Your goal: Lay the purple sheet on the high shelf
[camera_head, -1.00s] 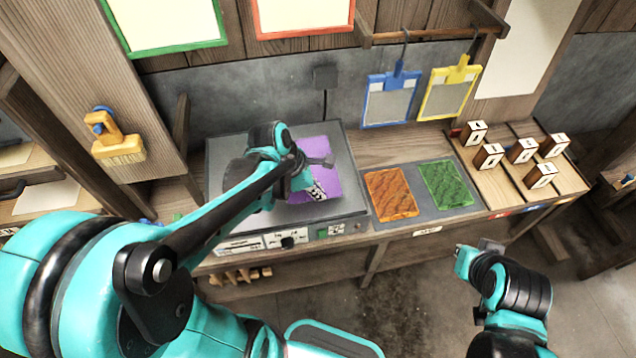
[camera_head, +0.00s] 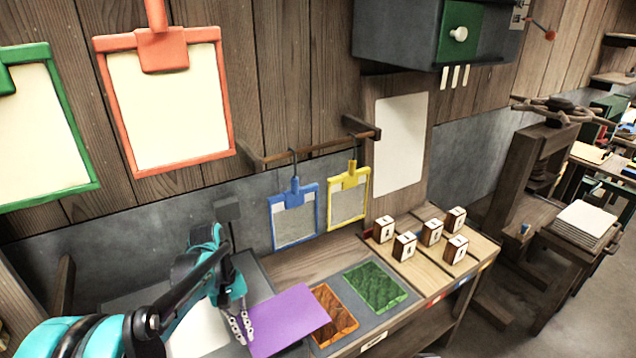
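The purple sheet (camera_head: 289,319) is at the bottom centre of the head view, flat and slightly tilted. My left gripper (camera_head: 243,326) is at the sheet's left edge, its fingers shut on that edge. The sheet is held over the bench front, to the left of the orange textured panel, and its right corner overlaps that panel's edge in the picture. I cannot make out which surface is the high shelf; a grey wall cabinet (camera_head: 398,30) with a green door hangs high at the upper right. My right gripper is out of view.
The orange panel (camera_head: 336,318) and green panel (camera_head: 376,287) lie on the bench. Several marked wooden blocks (camera_head: 431,232) stand to the right. Blue (camera_head: 295,215) and yellow (camera_head: 348,203) frames hang from a wooden rail (camera_head: 310,149). A wooden press (camera_head: 535,180) stands further right.

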